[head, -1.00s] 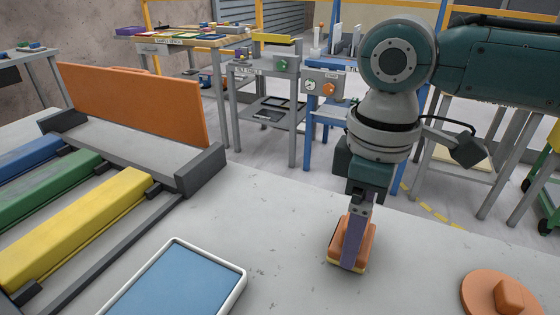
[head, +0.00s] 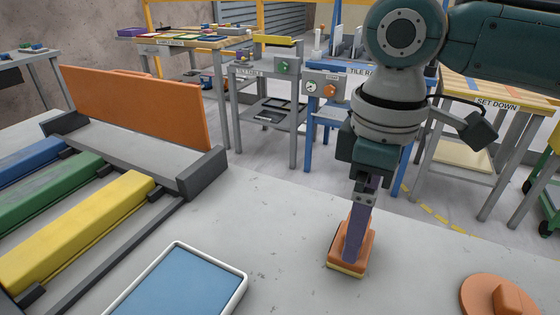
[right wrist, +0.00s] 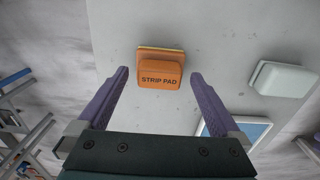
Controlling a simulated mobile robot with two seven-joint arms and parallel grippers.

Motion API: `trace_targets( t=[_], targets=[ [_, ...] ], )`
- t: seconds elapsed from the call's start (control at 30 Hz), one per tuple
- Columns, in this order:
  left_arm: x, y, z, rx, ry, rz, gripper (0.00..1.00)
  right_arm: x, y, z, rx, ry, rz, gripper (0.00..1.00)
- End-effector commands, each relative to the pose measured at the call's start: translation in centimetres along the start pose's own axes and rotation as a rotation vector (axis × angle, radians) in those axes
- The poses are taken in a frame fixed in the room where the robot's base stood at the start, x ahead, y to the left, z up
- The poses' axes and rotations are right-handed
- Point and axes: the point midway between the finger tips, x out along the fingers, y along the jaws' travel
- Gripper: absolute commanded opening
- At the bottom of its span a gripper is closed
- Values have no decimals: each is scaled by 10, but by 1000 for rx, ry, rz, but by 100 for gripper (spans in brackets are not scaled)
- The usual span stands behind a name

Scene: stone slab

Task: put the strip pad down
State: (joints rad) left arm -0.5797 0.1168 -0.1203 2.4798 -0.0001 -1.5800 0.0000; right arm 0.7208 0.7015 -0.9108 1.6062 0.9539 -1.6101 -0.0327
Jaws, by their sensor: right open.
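The strip pad (head: 345,268) is an orange block with a yellowish base layer, resting flat on the grey stone slab (head: 275,225). In the right wrist view the strip pad (right wrist: 160,72) shows its label, upright to the camera. My right gripper (head: 355,240) is just above it, pointing down. In the wrist view its two purple fingers (right wrist: 159,74) are spread wide, with clear gaps on both sides of the pad and nothing held. My left gripper is not in view.
A white-rimmed blue tray (head: 245,280) lies left of the pad, and an orange round piece with a knob (head: 470,298) lies right. A rack with blue, green and yellow bars (head: 100,228) fills the left. A pale block (right wrist: 284,79) shows in the wrist view. Tables stand behind.

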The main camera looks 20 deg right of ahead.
Motion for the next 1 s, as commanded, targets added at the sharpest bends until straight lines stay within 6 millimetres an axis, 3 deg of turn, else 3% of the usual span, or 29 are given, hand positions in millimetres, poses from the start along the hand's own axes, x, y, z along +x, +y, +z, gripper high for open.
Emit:
trace_targets(
  t=[0.03, 0.2, 0.47, 0.57, 0.63, 0.83, 1.0],
  targets=[
    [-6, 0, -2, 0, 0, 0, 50, -16, 1, -1, -1, 5, 2, 100],
    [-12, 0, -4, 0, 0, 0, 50, -55, 1, -1, 1, 4, 2, 100],
    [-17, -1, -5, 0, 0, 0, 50, -88, 0, -1, 0, 2, 0, 100],
    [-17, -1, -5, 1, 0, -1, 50, -83, -10, -2, -14, 11, -7, 100],
    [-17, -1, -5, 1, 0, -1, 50, -71, -26, -7, -36, 38, -17, 100],
    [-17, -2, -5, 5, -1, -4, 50, -28, -101, -16, -23, 214, -66, 100],
    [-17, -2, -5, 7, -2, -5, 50, -11, -136, 6, 175, 334, -60, 100]
  ],
)
